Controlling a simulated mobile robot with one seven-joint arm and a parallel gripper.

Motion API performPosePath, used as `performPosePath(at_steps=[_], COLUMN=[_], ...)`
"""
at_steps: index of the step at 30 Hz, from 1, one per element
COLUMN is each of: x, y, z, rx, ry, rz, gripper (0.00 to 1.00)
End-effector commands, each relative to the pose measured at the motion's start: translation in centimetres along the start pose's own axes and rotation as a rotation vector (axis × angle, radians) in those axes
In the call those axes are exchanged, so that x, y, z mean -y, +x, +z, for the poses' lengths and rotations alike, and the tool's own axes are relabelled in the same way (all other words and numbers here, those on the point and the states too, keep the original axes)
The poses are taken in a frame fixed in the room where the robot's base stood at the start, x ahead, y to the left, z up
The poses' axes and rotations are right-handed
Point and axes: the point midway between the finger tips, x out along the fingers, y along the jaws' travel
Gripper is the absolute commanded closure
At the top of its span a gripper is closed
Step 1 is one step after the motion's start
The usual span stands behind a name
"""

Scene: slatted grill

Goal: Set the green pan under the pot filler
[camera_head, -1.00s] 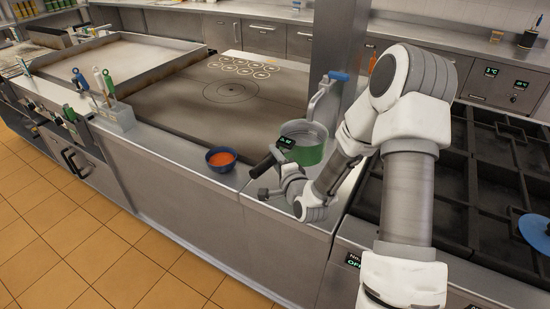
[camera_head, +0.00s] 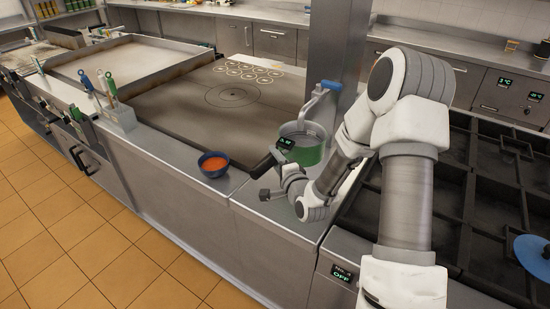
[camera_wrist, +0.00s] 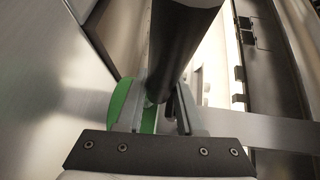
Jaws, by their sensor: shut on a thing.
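The green pan (camera_head: 309,155) has a green lower side, a grey inside and a black handle (camera_head: 262,164) that points to the front left. It is at the counter beside the steel post, below the spout of the pot filler (camera_head: 316,101), which has a blue lever. Whether the pan rests on the counter is hard to tell. My gripper (camera_wrist: 160,118) is shut on the black handle, with a finger on each side of it in the wrist view. In the head view my wrist hides part of the pan's near side.
A blue bowl of orange food (camera_head: 213,164) stands on the counter left of the pan. A flat griddle (camera_head: 205,110) lies behind, and a utensil holder (camera_head: 118,117) stands farther left. A slatted grill (camera_head: 490,190) is to the right. The steel post (camera_head: 336,45) rises close behind the pot filler.

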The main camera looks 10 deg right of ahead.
Motion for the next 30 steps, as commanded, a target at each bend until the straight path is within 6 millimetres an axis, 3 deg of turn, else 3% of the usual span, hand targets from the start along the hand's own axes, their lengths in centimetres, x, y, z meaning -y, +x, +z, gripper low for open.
performPosePath(at_steps=[18, 30], x=[0.1, -2.1], y=[0.1, 0.3], z=[0.0, 0.0], rx=[-0.002, -0.002], ry=[-0.011, -0.011], rz=[-0.014, -0.013], gripper=[1.0, 1.0])
